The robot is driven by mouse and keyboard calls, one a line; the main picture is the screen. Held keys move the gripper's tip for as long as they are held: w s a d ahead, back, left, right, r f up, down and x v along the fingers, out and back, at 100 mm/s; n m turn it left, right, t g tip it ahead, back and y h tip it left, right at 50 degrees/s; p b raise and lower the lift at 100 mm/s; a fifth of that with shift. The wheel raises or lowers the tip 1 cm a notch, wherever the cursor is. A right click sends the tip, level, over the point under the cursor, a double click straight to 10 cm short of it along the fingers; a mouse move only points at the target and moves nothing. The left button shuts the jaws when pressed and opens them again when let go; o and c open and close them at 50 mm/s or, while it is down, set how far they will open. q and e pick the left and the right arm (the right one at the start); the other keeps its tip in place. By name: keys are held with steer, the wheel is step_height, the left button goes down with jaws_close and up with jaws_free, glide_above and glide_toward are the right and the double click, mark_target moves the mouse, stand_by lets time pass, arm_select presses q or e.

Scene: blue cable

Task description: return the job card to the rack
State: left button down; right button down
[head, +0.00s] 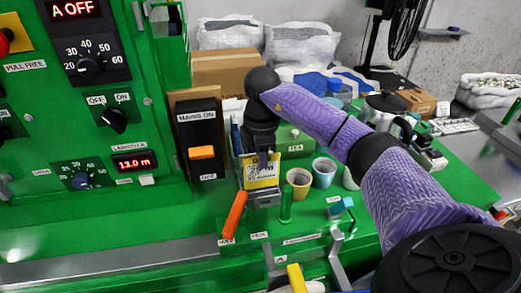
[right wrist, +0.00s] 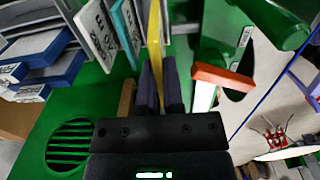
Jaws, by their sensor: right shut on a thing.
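The yellow job card (head: 262,181), with a white printed face, is upright in the middle of the head view, and a small grey metal piece (head: 264,199) sits at its lower edge. My right gripper (head: 262,158) comes down from above and is shut on the card. In the right wrist view the card (right wrist: 154,35) shows edge-on as a yellow strip between the two dark fingers (right wrist: 160,88). White and teal upright cards (right wrist: 113,30) stand beside it there. I cannot tell whether the card is in a rack slot. My left gripper is not in view.
Two cups (head: 299,180) stand just right of the card. An orange lever (head: 235,214) and a green post (head: 286,205) are in front. The black switch box (head: 202,137) stands close on the left. A kettle (head: 385,107) is behind my right arm.

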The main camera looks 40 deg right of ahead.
mark_target(262, 187)
step_height(262, 187, down, 2)
steer(key=shift+f+b, duration=0.15)
steer(key=shift+b, duration=0.35)
steer(key=shift+f+b, duration=0.35)
steer(key=shift+f, duration=1.25)
steer(key=shift+f, duration=0.35)
